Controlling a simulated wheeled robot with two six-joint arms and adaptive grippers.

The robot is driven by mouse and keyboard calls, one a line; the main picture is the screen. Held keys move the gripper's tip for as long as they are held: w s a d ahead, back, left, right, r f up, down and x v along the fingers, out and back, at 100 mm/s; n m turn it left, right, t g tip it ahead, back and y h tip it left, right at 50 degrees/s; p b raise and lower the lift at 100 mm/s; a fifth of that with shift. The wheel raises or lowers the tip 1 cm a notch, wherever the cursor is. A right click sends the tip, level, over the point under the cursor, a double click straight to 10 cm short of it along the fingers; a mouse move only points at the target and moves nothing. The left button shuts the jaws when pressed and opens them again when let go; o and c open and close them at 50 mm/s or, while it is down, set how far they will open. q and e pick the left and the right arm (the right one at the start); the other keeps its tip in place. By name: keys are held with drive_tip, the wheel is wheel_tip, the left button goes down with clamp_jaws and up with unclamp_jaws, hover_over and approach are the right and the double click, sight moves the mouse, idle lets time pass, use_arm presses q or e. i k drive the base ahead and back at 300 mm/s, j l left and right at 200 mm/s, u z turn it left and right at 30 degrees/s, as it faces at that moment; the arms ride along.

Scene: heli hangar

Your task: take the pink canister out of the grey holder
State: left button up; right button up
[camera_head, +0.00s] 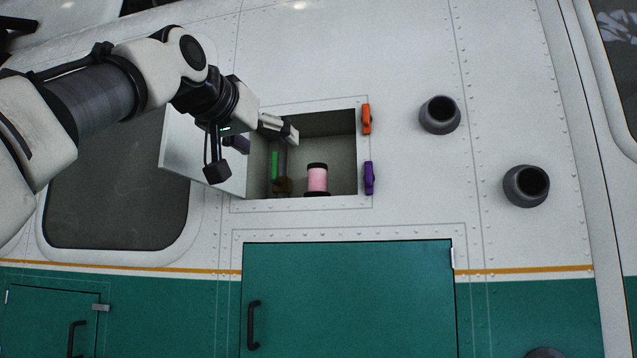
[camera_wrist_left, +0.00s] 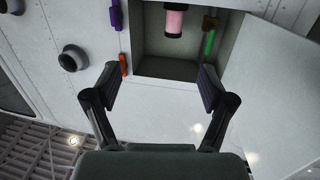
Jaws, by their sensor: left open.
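The pink canister (camera_head: 317,179) with black ends stands upright inside an open recess (camera_head: 330,124) in the white hull. It also shows in the left wrist view (camera_wrist_left: 174,22) at the top, upside down there. A dark base is under the canister; I cannot make out a grey holder clearly. My left gripper (camera_head: 266,149) is open and empty at the left side of the recess opening, apart from the canister. Its two fingers (camera_wrist_left: 158,88) are spread wide in the left wrist view, with the recess beyond them. My right gripper is in neither view.
An open door panel (camera_head: 202,155) hangs at the recess's left. Inside, left of the canister, are a green stick (camera_head: 274,165) and a brown fitting (camera_head: 283,186). Orange (camera_head: 367,119) and purple (camera_head: 369,178) latches sit on the right edge. Two dark round ports (camera_head: 440,115) (camera_head: 526,186) protrude further right.

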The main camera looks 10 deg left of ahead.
sight(317, 171)
drive_tip(key=i, duration=0.95)
